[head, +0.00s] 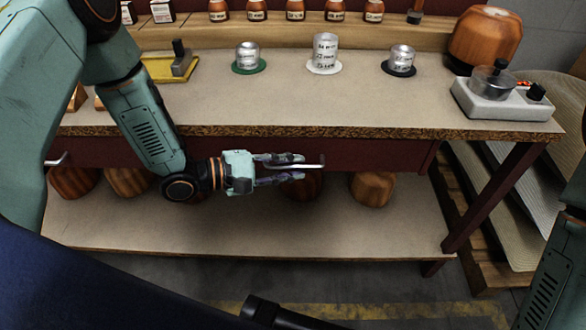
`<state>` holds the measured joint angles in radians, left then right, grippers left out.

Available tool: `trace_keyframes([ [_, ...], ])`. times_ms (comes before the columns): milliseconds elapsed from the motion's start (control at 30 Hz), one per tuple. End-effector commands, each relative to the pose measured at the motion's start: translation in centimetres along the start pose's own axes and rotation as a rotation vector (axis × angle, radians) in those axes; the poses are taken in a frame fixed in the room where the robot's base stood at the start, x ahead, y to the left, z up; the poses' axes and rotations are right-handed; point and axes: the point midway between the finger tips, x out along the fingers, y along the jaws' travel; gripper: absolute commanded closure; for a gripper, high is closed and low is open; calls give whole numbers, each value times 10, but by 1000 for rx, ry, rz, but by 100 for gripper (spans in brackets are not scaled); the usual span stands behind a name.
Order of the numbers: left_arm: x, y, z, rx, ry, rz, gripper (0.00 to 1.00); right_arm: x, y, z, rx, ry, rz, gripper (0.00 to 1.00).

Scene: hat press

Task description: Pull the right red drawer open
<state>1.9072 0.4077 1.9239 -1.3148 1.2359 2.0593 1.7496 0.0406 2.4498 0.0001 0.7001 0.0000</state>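The right red drawer (385,154) is the dark red front under the worktop, and it looks flush with the bench. Its silver bar handle (322,163) sticks out to the right past my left gripper's fingers. My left gripper (297,168) comes in from the left, level with the handle. Its two dark fingers are apart, one above and one below the bar, with the handle between them. I cannot tell whether they touch it. My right gripper is out of view; only part of my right arm shows at the lower right.
The worktop (300,105) holds several cans, a yellow tray (168,69) and a grey device (500,100) at the right. Wooden hat blocks (372,190) stand on the lower shelf (330,230). A table leg (490,200) stands at the right. Another drawer handle (57,160) is far left.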

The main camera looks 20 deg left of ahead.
Motion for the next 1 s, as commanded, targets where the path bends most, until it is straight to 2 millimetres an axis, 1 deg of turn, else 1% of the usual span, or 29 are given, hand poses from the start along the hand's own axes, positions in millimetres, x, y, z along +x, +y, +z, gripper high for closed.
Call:
trace_keyframes([
  [133,7,0,-1,1,0,0,79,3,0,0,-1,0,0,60],
  [433,8,2,-2,0,1,1,79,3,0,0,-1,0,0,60],
  [700,8,2,-2,0,2,1,100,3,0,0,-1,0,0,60],
  [1000,8,2,-3,1,2,0,100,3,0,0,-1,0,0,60],
])
